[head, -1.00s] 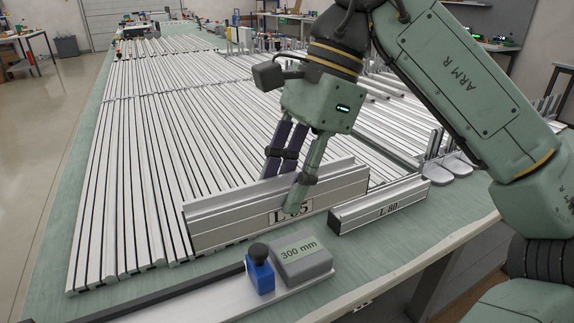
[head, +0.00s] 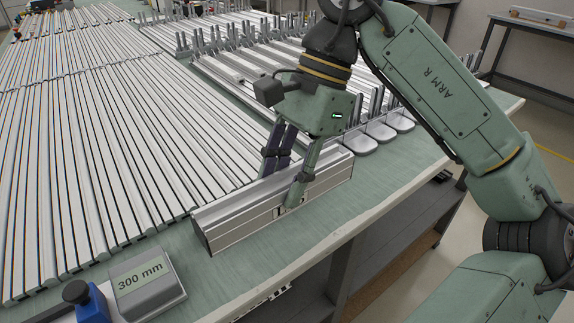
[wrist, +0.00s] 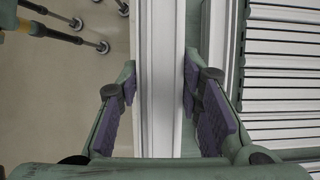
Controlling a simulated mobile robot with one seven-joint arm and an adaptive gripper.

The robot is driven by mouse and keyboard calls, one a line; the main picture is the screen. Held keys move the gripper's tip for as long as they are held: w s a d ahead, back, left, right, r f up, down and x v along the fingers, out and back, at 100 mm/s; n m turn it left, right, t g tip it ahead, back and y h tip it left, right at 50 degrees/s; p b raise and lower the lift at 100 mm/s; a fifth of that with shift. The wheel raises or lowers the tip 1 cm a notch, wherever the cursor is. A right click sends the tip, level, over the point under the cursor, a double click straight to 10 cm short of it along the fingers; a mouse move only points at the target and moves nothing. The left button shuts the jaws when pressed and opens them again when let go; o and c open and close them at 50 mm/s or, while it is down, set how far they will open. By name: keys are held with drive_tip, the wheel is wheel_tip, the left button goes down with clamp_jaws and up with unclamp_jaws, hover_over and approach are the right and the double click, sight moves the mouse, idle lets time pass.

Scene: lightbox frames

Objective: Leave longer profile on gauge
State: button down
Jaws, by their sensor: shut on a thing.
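My gripper (head: 284,188) is shut on a silver aluminium profile, labelled L 65 (head: 240,222); its fingers straddle it near mid-length and hide most of the label now. In the wrist view, my gripper (wrist: 157,95) has dark pads either side of the pale profile (wrist: 160,60). The gauge, with its grey 300 mm block (head: 150,288) and blue black-knobbed stop (head: 92,303), is at the lower left of the head view, clear of the held profile. I cannot make out the L 80 profile separately now.
Long rows of profiles (head: 90,130) cover the left of the green table (head: 400,155). Profiles with upright metal posts (head: 370,130) stand behind my gripper. The table's front edge (head: 330,240) runs close by; bare table shows right of the held profile.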

drive_tip(key=shift+w+d+f, duration=0.25)
drive_tip(key=shift+d, duration=0.3)
wheel_tip(320, 180, down, 8)
drive_tip(key=b, duration=0.6)
drive_tip(key=shift+f, duration=0.2)
drive_tip(key=c, duration=1.1)
unclamp_jaws()
drive_tip(key=shift+o, duration=0.2)
